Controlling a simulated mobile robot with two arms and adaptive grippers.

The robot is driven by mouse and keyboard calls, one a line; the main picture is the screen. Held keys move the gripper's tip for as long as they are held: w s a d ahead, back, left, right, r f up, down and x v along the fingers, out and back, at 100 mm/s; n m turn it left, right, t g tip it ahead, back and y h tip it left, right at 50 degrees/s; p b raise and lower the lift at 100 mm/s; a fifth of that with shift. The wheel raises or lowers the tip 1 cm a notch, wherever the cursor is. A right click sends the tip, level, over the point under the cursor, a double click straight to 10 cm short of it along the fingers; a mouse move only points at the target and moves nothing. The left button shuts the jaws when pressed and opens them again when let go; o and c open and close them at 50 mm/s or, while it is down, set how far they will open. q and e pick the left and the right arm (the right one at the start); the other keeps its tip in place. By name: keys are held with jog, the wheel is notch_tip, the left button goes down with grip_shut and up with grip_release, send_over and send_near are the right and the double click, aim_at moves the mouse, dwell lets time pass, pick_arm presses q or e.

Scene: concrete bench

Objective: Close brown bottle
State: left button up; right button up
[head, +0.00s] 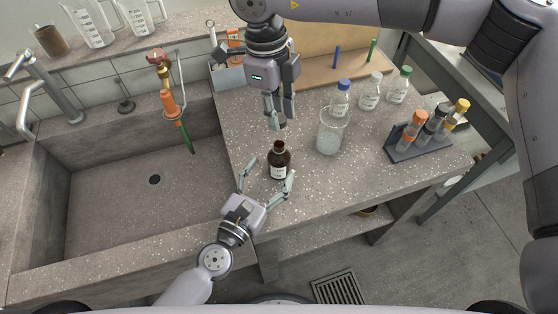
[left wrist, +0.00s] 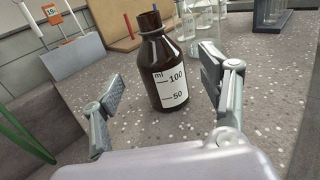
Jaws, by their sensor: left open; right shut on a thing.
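The brown bottle (head: 279,161) stands upright on the bench, right of the sink. It also shows in the left wrist view (left wrist: 168,75), with a white scale label and no cap visible on its neck. My left gripper (head: 267,177) is open, its fingers spread on either side of the bottle's lower body and apart from it. My right gripper (head: 281,120) points down above and just behind the bottle. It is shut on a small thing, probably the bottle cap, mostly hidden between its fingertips.
A glass beaker (head: 331,134) stands close right of the bottle. Behind it are clear bottles with blue, white and green caps (head: 399,86). A tube rack (head: 420,145) stands at the right. The sink (head: 140,215) lies left, a grey caddy (head: 228,78) behind.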

aim_at(274, 167)
pick_arm(q)
jog(key=shift+x, duration=2.3)
jog(key=shift+c, duration=0.4)
grip_shut()
